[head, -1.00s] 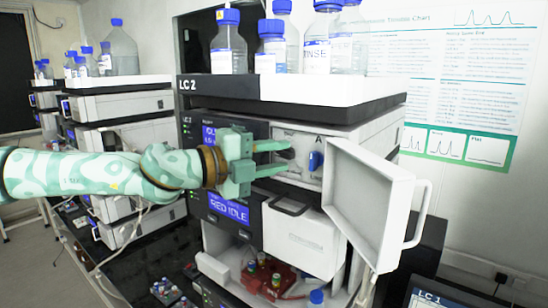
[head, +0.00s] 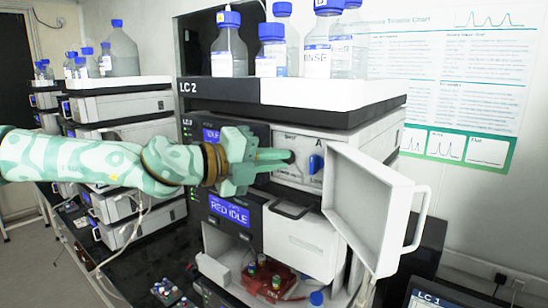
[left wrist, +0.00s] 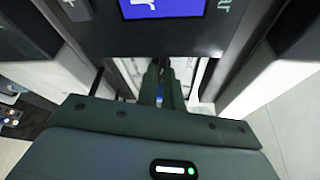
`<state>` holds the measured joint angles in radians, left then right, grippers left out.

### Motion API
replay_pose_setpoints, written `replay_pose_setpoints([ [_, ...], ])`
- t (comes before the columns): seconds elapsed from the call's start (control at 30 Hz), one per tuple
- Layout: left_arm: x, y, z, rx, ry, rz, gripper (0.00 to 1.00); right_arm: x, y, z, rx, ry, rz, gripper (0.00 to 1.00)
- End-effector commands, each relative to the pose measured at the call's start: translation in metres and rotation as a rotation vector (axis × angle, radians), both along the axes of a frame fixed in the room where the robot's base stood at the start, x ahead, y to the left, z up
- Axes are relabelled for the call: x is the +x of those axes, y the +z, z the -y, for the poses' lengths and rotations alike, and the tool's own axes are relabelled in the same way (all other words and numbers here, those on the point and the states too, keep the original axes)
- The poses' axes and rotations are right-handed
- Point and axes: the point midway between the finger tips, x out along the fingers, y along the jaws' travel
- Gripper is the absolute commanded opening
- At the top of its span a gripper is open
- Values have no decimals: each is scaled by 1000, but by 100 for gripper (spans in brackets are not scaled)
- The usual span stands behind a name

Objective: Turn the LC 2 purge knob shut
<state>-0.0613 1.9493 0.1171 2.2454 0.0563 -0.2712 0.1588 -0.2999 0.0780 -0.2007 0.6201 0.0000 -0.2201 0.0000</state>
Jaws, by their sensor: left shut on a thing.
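The LC 2 unit (head: 218,88) stands in the middle of the head view, with its pump compartment open. Inside, on a pale panel, a dark knob (head: 291,157) sits at the tips of my left gripper (head: 283,160), below a small label. I take it to be the purge knob. My left gripper comes in from the left, its fingers closed together on this knob, which they partly hide. The fingers also show in the left wrist view (left wrist: 162,85); the knob is not clear there. A blue knob (head: 316,163) sits just right of the fingertips. My right gripper is not in view.
A white door (head: 365,205) with a handle hangs open to the right. Bottles with blue caps (head: 229,50) stand on the top tray. A white drawer front (head: 303,240) with a dark handle lies below the knobs. Red racks with vials (head: 268,283) sit lower down.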

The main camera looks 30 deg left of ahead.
Motion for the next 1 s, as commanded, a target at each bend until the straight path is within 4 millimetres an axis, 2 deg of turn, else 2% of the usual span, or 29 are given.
replay_pose_setpoints([
  [0.23, 0, 0, 1, 232, -1, 15, 0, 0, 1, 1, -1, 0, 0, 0],
  [0.67, -1, 1, 3, 641, 0, 46, 0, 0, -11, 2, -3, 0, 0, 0],
  [0.83, -1, 4, 4, 799, -3, 56, 0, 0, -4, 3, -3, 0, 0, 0],
  [1.0, -1, 7, 6, 948, -6, 66, 0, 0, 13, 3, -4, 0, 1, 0],
])
